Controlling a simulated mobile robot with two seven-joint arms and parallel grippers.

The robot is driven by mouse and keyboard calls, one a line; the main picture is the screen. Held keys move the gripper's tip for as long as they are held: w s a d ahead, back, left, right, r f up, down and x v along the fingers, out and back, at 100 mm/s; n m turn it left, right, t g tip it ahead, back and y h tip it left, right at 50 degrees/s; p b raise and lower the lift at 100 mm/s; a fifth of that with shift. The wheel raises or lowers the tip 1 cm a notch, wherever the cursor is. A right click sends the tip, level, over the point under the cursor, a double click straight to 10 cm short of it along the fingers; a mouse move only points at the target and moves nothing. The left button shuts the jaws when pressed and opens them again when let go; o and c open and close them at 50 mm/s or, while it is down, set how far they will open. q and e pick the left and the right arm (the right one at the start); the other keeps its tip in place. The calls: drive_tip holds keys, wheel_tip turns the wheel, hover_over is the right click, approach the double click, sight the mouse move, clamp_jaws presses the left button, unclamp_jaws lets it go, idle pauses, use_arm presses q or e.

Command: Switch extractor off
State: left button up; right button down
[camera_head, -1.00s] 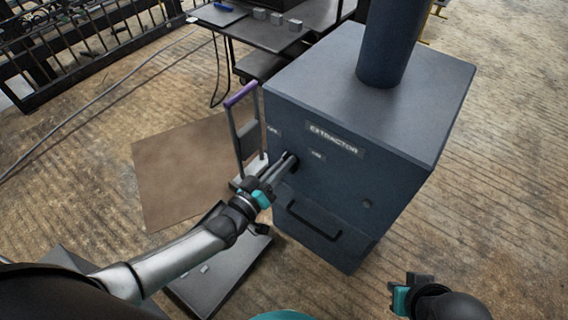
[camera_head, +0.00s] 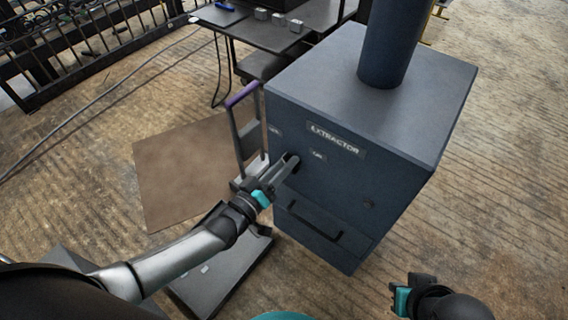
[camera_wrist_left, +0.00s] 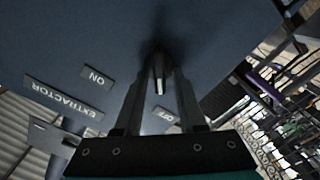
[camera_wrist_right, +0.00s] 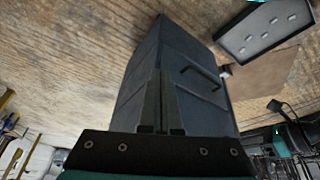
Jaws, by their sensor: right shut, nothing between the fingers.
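The extractor (camera_head: 330,195) is a dark blue cabinet with an EXTRACTOR plate (camera_head: 335,140), an ON label (camera_head: 318,155) and an OFF label (camera_head: 275,131) on its front. My left gripper (camera_head: 289,164) reaches the front below these labels. In the left wrist view, its fingers (camera_wrist_left: 164,78) close around a dark switch knob (camera_wrist_left: 158,62) with a light strip between them. The ON label (camera_wrist_left: 97,77) and OFF label (camera_wrist_left: 166,115) appear upside down there. The fingers hide most of the knob. My right gripper (camera_head: 397,288) is shut and empty, away from the cabinet.
A black handle (camera_head: 315,220) sticks out low on the cabinet front, and a thick pipe (camera_head: 390,45) rises from its top. A trolley with a purple handle (camera_head: 242,95) stands close on the left. A brown mat (camera_head: 180,175) lies beyond it. The floor at right is clear.

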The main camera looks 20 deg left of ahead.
use_arm(q)
drive_tip(key=shift+o, duration=0.4)
drive_tip(key=p+v, duration=0.4)
drive_tip(key=v, duration=1.1)
use_arm(e)
wheel_tip(320, 180, down, 9)
drive_tip(key=s+g, duration=0.1)
drive_tip(key=s, duration=0.1)
drive_tip(key=shift+g, duration=0.3)
use_arm(q)
drive_tip(key=shift+s, duration=0.1)
use_arm(e)
drive_tip(key=shift+w+d, duration=0.1)
